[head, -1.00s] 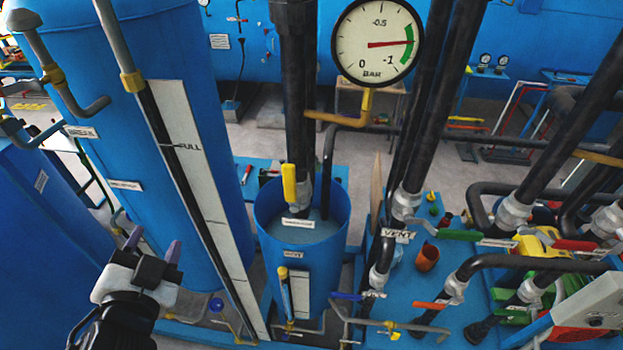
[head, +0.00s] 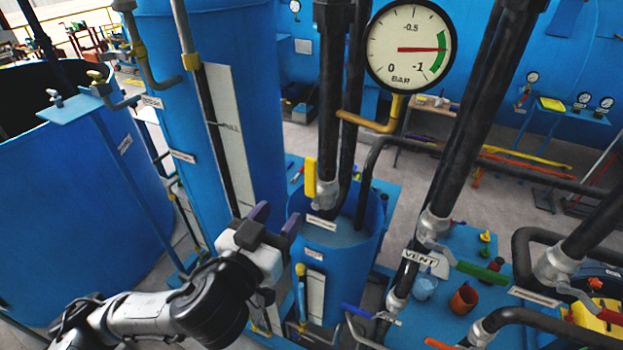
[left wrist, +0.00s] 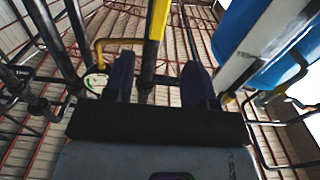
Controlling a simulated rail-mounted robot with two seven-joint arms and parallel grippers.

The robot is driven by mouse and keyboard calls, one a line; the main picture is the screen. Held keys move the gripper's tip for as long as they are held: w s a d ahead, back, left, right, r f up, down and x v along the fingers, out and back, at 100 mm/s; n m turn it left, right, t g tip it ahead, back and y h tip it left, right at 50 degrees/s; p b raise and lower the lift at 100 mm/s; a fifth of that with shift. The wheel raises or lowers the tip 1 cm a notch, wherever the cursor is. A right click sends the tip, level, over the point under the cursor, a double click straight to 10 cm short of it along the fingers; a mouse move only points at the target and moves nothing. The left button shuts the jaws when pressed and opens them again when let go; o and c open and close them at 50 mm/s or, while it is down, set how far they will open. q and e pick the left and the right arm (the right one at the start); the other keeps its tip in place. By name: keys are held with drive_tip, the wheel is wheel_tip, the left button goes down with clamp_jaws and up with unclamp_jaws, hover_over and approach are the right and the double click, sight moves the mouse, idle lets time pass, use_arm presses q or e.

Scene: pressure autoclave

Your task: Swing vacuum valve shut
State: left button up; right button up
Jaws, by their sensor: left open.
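A yellow lever handle (head: 310,178) stands upright beside the dark vertical pipe (head: 329,110) above the open blue tank. A small white label (head: 321,224) sits below the lever; its print is too small to read, so I cannot confirm that this is the vacuum valve. My left gripper (head: 275,217) is open and empty, left of and a little below the lever. In the left wrist view, the yellow lever (left wrist: 157,18) appears beyond and between the two spread fingers (left wrist: 160,78), with no visible contact. My right gripper is not in view.
A round gauge (head: 411,47) hangs above, its needle near -1 bar. The blue tank (head: 341,258) holds greyish liquid. A tall blue tank (head: 265,100) stands behind my left arm. Dark pipes, a VENT label (head: 419,259) and a green lever (head: 483,274) are at right.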

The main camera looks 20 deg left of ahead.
sight(309, 177)
use_arm(q)
drive_tip(key=w, duration=0.3)
drive_tip(key=w+p, duration=0.1)
drive_tip(key=w, duration=0.3)
drive_tip(key=w+d+p, duration=0.1)
drive_tip(key=w, duration=0.3)
drive_tip(key=shift+w+r, duration=0.1)
drive_tip(key=shift+w, duration=0.7)
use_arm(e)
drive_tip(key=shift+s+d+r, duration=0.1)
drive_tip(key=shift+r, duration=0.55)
use_arm(q)
drive_tip(key=shift+c, duration=0.2)
clamp_jaws()
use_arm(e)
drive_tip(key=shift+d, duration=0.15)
